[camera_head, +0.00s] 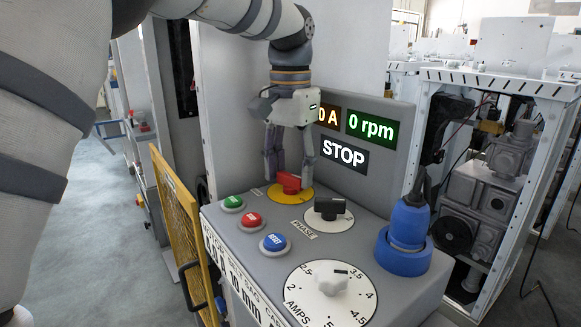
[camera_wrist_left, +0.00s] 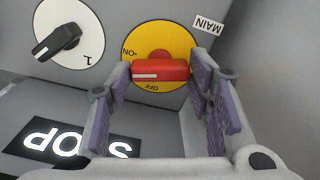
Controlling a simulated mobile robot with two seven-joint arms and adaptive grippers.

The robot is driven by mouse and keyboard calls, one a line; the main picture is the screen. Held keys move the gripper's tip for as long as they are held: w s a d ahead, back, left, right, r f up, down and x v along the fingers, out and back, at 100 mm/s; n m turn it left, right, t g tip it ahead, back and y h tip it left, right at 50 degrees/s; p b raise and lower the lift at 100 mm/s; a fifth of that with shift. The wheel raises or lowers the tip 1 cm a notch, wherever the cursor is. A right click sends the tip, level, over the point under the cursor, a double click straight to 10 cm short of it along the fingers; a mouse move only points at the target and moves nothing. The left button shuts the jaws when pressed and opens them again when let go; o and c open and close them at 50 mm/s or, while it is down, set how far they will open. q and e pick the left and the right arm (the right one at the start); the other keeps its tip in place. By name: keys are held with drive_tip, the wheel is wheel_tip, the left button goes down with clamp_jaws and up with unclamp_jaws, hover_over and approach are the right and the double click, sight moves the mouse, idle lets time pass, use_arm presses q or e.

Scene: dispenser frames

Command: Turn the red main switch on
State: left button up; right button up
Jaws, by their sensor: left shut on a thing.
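The red main switch (camera_head: 289,183) is a bar handle on a round yellow plate (camera_head: 270,203) at the back of the grey console top. My left gripper (camera_head: 290,170) points down over it, shut on the handle. In the left wrist view, the red handle (camera_wrist_left: 160,70) lies crosswise between the two fingers (camera_wrist_left: 162,78). Its white line is on the left half, the side with the "ON" mark; "OFF" is printed below the handle in that picture. A "MAIN" label (camera_wrist_left: 208,23) is beside the plate. My right gripper is not in view.
A black phase knob (camera_head: 329,208) stands close to the right. Green (camera_head: 232,202), red (camera_head: 251,220) and blue (camera_head: 275,243) buttons line the left. An amps dial (camera_head: 332,283) and blue plug (camera_head: 408,225) are nearer. Displays read "0 rpm" (camera_head: 371,129) and "STOP" (camera_head: 344,156).

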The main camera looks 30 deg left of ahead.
sight(291, 174)
use_arm(q)
drive_tip(key=shift+m, duration=1.5)
drive_tip(key=o, duration=1.1)
drive_tip(key=shift+o, duration=0.2)
wheel_tip(291, 174, up, 12)
